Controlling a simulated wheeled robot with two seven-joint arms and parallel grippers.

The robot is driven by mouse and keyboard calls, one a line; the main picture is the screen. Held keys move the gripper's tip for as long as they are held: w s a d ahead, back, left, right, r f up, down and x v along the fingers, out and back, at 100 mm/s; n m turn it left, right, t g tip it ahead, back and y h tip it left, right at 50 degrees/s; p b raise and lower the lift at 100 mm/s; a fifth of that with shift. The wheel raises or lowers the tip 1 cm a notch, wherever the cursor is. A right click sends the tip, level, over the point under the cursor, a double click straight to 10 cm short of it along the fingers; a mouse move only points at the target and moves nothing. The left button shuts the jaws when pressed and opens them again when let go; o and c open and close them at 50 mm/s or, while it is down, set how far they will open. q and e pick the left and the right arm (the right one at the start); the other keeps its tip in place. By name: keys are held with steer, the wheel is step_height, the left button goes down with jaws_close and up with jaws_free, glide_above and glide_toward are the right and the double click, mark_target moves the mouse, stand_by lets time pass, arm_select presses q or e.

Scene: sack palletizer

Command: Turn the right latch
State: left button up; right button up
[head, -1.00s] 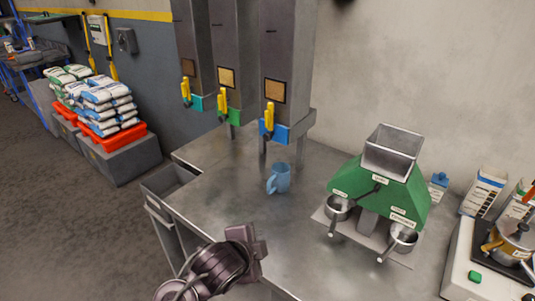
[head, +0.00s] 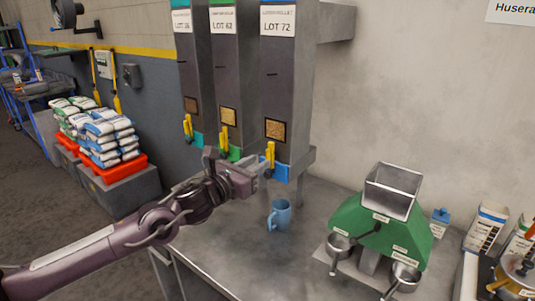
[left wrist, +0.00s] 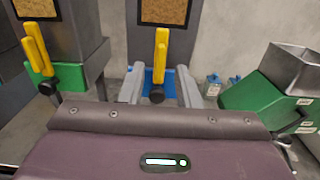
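The right latch (head: 270,156) is a yellow lever, upright, on the blue outlet (head: 298,164) of the rightmost grey hopper. My left gripper (head: 262,174) is at this outlet, close to the lever's lower part. In the left wrist view the yellow lever (left wrist: 161,52) stands between the two grey fingers (left wrist: 160,84) of my gripper, with its dark pivot knob low between them. There are gaps on both sides, so the gripper is open and not clamped on it. My right gripper is in neither view.
The yellow levers of the green (head: 225,140) and left (head: 187,127) hoppers are close by on the left. A blue mug (head: 280,215) stands on the metal counter (head: 222,238) below. A green two-cup machine (head: 350,216) stands to the right.

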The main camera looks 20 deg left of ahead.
mark_target(266, 157)
arm_select(q)
steer(key=p+x, duration=0.1)
steer(key=x, duration=0.3)
steer(key=shift+w+r, duration=0.1)
steer(key=shift+w+d+p, duration=0.25)
steer(key=shift+w+p, duration=0.1)
steer(key=shift+w, duration=0.2)
jaws_close()
